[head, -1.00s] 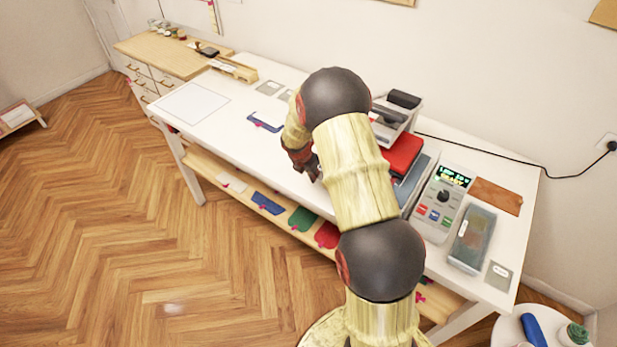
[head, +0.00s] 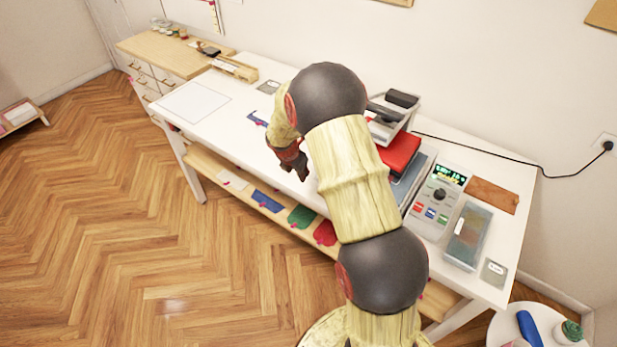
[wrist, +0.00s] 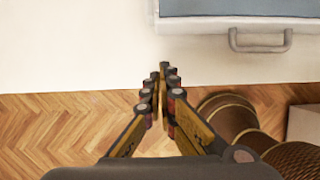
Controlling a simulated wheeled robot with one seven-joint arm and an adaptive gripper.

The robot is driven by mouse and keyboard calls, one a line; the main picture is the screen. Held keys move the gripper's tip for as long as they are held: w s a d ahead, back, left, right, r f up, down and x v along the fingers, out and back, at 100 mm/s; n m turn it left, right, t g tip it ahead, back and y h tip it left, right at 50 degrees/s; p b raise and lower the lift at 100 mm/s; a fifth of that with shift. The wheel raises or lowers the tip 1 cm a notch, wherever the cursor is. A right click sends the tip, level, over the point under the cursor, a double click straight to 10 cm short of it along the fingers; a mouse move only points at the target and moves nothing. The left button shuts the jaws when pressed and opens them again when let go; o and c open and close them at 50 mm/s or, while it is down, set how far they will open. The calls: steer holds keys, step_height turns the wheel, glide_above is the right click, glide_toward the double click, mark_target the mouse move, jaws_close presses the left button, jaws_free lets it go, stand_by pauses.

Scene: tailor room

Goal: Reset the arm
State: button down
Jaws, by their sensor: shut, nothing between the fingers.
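My gripper (head: 301,178) hangs over the front edge of the white table (head: 215,128) in the head view, with my arm bent above the table. In the wrist view my gripper (wrist: 162,72) is shut, its fingertips together with nothing between them. The table's white edge and the wood floor show beneath it there. My arm hides part of the table's middle in the head view.
A grey-blue case with a handle (wrist: 258,40) lies close by in the wrist view. Right of my arm are a red box (head: 399,153), a control device with buttons (head: 438,203) and a clear-lidded box (head: 468,236). Floor left of the table is clear.

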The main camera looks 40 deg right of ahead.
steer(key=v, duration=0.5)
steer(key=shift+s+a+r, duration=0.15)
steer(key=shift+a+r, duration=0.05)
steer(key=shift+r, duration=0.05)
